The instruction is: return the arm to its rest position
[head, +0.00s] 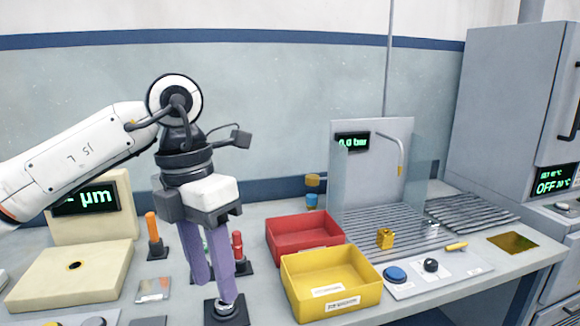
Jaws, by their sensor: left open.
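My left arm (75,160) comes in from the left, and its wrist bends so the gripper points down. My left gripper (215,285) has two purple fingers, which are open with a narrow gap between them. The fingertips are just above or beside a black square stand with a silver top (226,309) near the front edge of the view. I cannot tell whether they touch it. I see nothing held between the fingers. My right gripper is not in view.
Nearby are a red bin (305,250), a yellow bin (325,297), an orange peg on a stand (154,232) and a red peg (238,246) behind the fingers. A cream gauge (75,270) stands left. A grey rinse station (375,150) and a grey oven (505,110) stand right.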

